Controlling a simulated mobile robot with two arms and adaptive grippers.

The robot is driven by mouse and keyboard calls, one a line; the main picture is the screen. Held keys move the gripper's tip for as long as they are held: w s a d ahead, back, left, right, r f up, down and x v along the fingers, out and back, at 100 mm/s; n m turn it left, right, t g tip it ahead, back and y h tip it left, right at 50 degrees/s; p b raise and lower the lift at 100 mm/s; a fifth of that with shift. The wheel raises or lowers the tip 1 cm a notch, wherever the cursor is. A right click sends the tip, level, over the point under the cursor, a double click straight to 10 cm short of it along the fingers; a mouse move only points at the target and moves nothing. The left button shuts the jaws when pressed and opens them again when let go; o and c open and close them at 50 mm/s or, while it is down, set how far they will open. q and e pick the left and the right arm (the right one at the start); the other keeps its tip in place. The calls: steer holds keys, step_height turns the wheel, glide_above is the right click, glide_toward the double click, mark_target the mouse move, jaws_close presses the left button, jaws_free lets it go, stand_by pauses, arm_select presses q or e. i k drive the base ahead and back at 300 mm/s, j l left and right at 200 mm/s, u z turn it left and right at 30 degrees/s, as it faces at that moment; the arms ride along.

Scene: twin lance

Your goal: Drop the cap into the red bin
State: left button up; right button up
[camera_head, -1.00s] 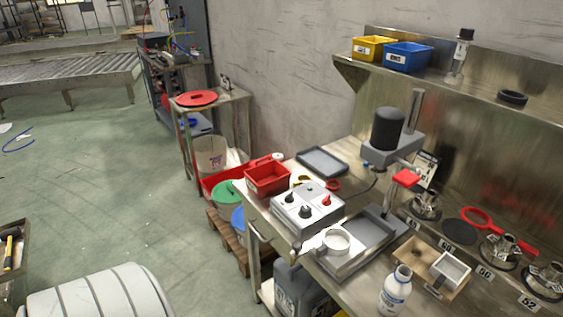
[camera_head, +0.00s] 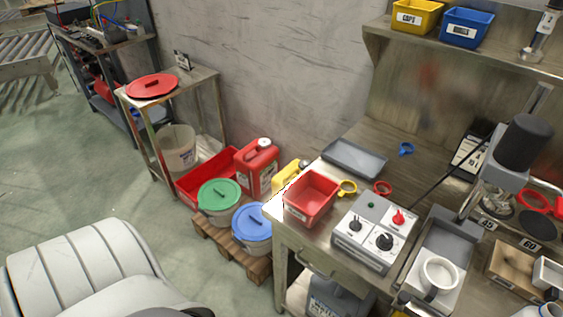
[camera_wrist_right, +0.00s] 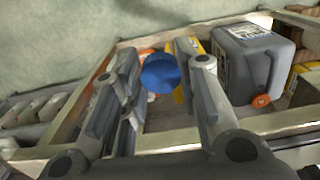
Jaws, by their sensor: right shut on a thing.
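The red bin (camera_head: 310,198) is an open, empty-looking red box at the near left corner of the steel workbench in the head view. In the right wrist view, my right gripper (camera_wrist_right: 160,78) is shut on the round blue cap (camera_wrist_right: 160,73), which sits between the fingertips. Below and beyond it show a wooden-edged frame and a grey canister. Neither gripper shows in the head view, so the cap's place relative to the red bin cannot be seen.
Beside the bin are a control box (camera_head: 375,235), a grey tray (camera_head: 355,159) and a yellow ring (camera_head: 347,188). Green-lidded (camera_head: 219,197) and blue-lidded (camera_head: 252,225) buckets stand below, left of the bench. The grey canister (camera_wrist_right: 258,65) has an orange cap.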

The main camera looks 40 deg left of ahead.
mark_target(314, 204)
steer(key=j, duration=1.05)
steer(key=k+j, duration=0.15)
steer(key=j, duration=0.9)
